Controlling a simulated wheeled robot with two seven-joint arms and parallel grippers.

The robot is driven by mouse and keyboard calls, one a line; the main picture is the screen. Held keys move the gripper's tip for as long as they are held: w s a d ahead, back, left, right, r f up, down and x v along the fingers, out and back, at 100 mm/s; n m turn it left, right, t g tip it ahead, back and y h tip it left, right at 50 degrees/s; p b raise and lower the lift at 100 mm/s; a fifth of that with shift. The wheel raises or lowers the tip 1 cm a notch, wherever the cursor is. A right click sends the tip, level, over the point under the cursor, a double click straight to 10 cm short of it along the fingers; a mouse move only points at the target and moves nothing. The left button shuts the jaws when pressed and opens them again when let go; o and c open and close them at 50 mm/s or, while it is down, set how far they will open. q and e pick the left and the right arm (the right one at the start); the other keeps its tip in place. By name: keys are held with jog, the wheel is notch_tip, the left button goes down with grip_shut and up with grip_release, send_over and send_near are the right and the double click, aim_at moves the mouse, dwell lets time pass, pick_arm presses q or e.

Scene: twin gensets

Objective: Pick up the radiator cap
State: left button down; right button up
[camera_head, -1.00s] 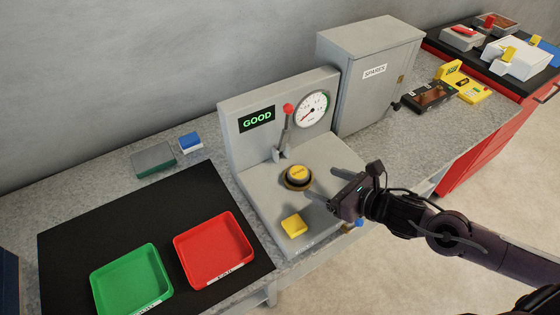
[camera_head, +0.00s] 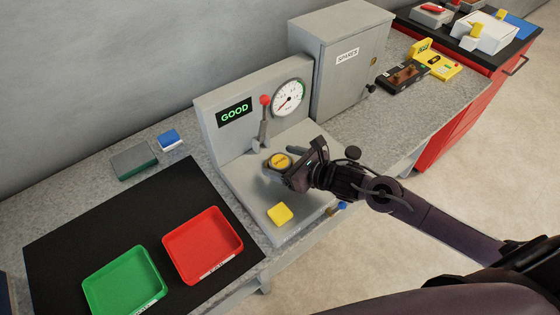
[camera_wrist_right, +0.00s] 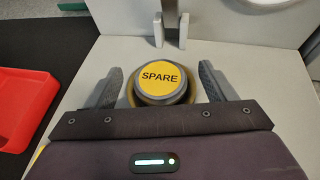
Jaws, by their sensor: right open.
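The radiator cap is a round yellow disc with a grey rim (camera_head: 280,161), seated on a brass-coloured neck on the grey test stand (camera_head: 245,185). In the right wrist view the cap (camera_wrist_right: 161,78) reads SPARE and lies between the two fingers, a little beyond them. My right gripper (camera_head: 283,160) is open around the cap's near side, with a visible gap to the cap on each side in the wrist view (camera_wrist_right: 161,88). In the head view the gripper partly hides the neck. My left gripper is not in view.
The stand carries a red-knobbed lever (camera_head: 264,115), a gauge (camera_head: 289,97), a GOOD display (camera_head: 235,111) and a yellow block (camera_head: 280,213). A SPARES cabinet (camera_head: 345,65) stands behind right. A green tray (camera_head: 123,283) and a red tray (camera_head: 203,244) lie on the black mat (camera_head: 100,235).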

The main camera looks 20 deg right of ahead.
jog(key=shift+w+a+f, duration=0.1)
jog(key=shift+w, duration=0.05)
jog(key=c, duration=1.1)
